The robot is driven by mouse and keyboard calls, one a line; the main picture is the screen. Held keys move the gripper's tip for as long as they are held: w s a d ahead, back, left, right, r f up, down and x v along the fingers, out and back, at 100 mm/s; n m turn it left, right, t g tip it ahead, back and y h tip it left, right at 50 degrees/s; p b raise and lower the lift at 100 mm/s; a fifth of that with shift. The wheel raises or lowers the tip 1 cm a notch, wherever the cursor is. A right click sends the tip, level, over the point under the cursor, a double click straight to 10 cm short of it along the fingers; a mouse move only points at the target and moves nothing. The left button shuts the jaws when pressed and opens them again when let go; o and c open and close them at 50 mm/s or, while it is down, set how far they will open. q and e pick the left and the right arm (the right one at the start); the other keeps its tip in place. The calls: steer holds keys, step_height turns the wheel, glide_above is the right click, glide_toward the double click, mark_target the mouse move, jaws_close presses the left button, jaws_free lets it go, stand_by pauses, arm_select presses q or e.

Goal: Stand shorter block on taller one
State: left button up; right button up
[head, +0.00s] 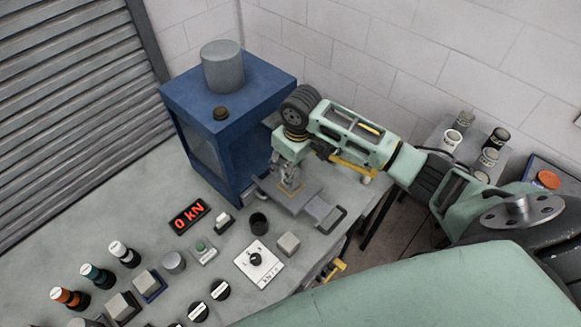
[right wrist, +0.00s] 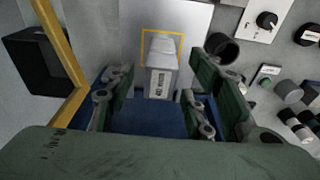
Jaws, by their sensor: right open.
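A light grey block (right wrist: 161,78) with dark markings on its front face stands within a yellow square outline on the grey plate (right wrist: 190,20). Its paler upper part (right wrist: 164,45) is visible, but I cannot tell whether this is a separate block. In the head view the plate (head: 296,203) sticks out in front of the blue press. My right gripper (head: 291,180) is low over this plate; in the right wrist view (right wrist: 163,78) its fingers are open on either side of the block, with gaps. A small grey block (head: 288,243) sits on the bench. My left gripper is not in view.
The blue press (head: 228,125) stands behind the plate. A black cup (head: 258,224), a dial panel (head: 259,262) and a red "0 kN" display (head: 189,216) are on the bench nearby. Several knobs and buttons fill the front left. Several capped jars (head: 488,157) stand at right.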

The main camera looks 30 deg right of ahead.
step_height(320, 180, up, 11)
steer(key=s, duration=0.1)
steer(key=shift+d, duration=0.2)
steer(key=shift+s, duration=0.1)
